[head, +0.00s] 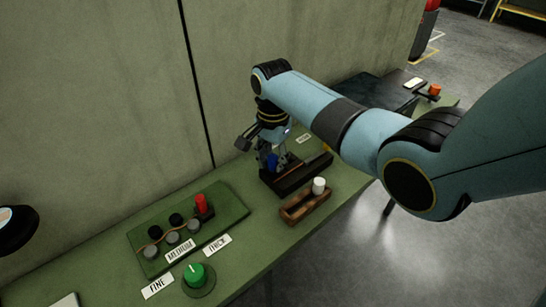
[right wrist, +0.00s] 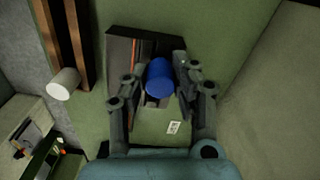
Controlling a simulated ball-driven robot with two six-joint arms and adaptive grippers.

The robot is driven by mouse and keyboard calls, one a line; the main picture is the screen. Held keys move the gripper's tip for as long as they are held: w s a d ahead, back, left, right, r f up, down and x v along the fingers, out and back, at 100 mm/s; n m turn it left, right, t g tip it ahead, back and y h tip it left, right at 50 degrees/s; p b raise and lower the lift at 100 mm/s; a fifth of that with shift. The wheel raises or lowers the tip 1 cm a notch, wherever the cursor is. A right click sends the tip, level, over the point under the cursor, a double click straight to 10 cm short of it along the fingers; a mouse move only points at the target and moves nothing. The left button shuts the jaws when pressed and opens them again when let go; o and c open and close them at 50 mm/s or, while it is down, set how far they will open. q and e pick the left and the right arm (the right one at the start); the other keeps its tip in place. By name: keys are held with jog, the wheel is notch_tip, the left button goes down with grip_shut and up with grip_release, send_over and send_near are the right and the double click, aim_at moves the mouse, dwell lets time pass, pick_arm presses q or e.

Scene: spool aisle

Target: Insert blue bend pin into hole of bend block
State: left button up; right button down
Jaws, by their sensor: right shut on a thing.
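The blue bend pin (head: 272,161) is upright between the fingers of my right gripper (head: 268,158), over the dark block. In the right wrist view, my right gripper (right wrist: 158,80) is shut on the blue pin (right wrist: 159,75), whose round top faces the camera. The bend block (head: 298,177) is dark, with an orange-brown strip along it; it also shows in the right wrist view (right wrist: 119,48), below and around the pin. The pin's lower end and the hole are hidden, so I cannot tell whether it is in the hole. My left gripper is not in view.
A wooden rack (head: 296,212) with a white pin (head: 319,185) stands in front of the block. To the left are a green board (head: 235,212) with a red pin (head: 201,204) and several round posts, and a green knob (head: 194,274). A concrete wall stands behind.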

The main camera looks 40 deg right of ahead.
jog(key=shift+f, duration=0.55)
jog(key=c, duration=1)
grip_release()
notch_tip(320, 180, up, 12)
jog(key=shift+r, duration=0.1)
